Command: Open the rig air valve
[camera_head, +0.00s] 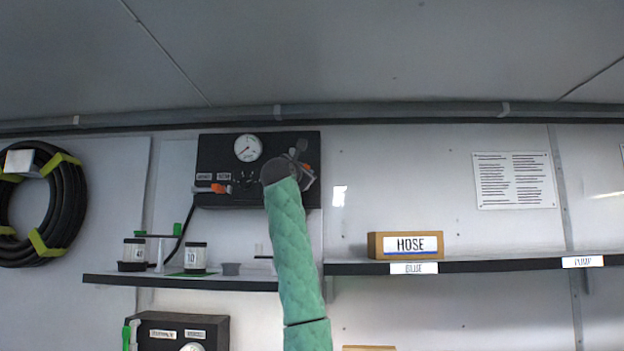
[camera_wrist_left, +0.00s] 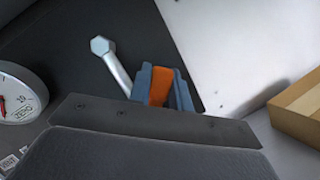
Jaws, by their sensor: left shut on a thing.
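A black panel (camera_head: 232,152) is on the wall, with a round white gauge (camera_head: 248,148) near its top. An orange valve handle (camera_wrist_left: 159,86) is between the fingers of my left gripper (camera_wrist_left: 163,88), which is shut on it. A metal stem with a hex end (camera_wrist_left: 103,46) stands beside it. Another orange handle (camera_head: 218,188) is at the lower left of the panel, apart from the gripper. My right gripper is not in view.
A shelf (camera_head: 240,285) below the panel holds small jars (camera_head: 195,257). A coiled black hose (camera_head: 68,205) hangs at far left. A lower dark unit (camera_head: 175,322) has another gauge.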

